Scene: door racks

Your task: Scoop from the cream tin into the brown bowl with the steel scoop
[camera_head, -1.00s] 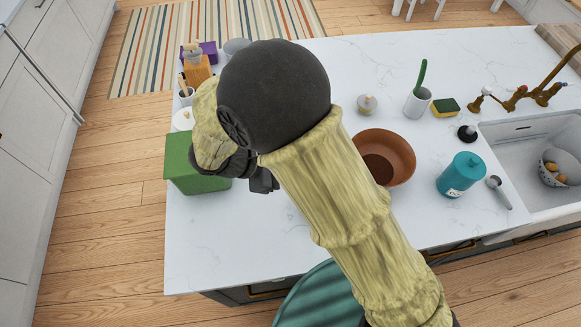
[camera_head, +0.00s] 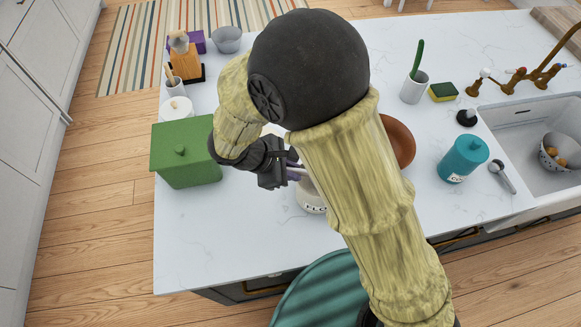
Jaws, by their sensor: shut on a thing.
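The cream tin (camera_head: 311,197), with dark lettering on its front, stands on the counter, its upper part and right side hidden by my arm. My gripper (camera_head: 284,172) is beside the tin's upper left. It is shut on what seems to be the steel scoop; only a small greyish-purple piece (camera_head: 297,172) shows at the jaws. The scoop's bowl is hidden, so I cannot tell whether it is inside the tin. The brown bowl (camera_head: 402,142) sits right of my arm, which covers its left part.
A green lidded box (camera_head: 186,155) stands close left of my gripper. A teal canister (camera_head: 463,159) and a spoon-like metal utensil (camera_head: 502,176) are by the sink (camera_head: 520,150). A white cup (camera_head: 414,88) and sponge (camera_head: 443,92) stand behind. The front left counter is clear.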

